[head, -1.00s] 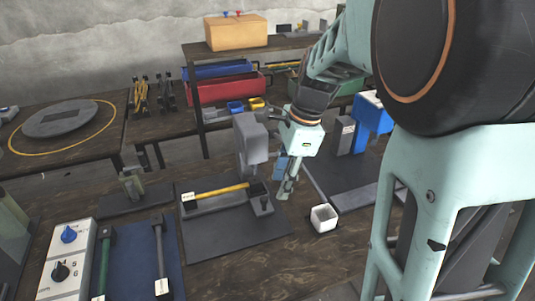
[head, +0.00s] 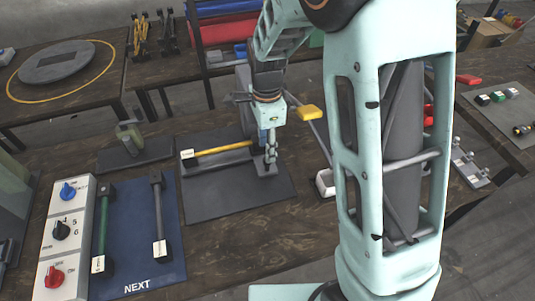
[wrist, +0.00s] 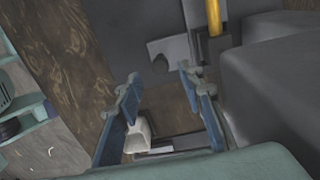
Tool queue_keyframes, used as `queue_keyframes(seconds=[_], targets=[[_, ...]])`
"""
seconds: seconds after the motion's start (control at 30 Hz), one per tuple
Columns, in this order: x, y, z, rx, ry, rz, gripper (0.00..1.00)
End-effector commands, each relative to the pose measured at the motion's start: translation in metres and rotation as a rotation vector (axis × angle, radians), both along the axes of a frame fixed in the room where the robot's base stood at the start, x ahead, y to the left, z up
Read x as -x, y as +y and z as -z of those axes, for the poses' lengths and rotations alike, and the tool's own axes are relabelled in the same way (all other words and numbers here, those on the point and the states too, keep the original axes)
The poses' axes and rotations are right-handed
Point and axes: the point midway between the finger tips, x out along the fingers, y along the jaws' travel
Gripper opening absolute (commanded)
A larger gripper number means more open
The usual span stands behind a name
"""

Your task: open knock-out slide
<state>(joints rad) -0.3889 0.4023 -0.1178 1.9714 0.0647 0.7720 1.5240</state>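A grey rivet press stands on a dark mat (head: 230,200) in the head view. A yellow rod (head: 222,149) with a white tag lies in its base channel. A small dark block (head: 265,169) at the channel's right end looks like the knock-out slide, though I cannot be sure. My gripper (head: 270,157) points down right at that block; contact cannot be told. In the wrist view my gripper (wrist: 161,82) has its two blue fingers apart with nothing held between the tips. A grey plate with a rounded notch (wrist: 170,60) shows just beyond them. My arm partly hides the press.
A white open box (head: 325,183) stands right of the press and also shows in the wrist view (wrist: 138,135). A yellow block (head: 310,112) is behind it. At left are a blue mat (head: 135,225) with tagged rods and a control panel (head: 62,240) with knobs.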

Motion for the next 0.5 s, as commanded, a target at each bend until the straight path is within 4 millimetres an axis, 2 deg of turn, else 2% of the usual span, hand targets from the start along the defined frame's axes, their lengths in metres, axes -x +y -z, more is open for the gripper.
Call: queue_keyframes(seconds=[0.03,0.2,0.5], targets=[[0.001,-0.001,0.011,0.001,0.005,0.001,0.35],[0.0,0.0,0.032,0.0,0.002,0.001,0.35],[0.0,0.0,0.042,-0.001,-0.001,0.001,0.35]])
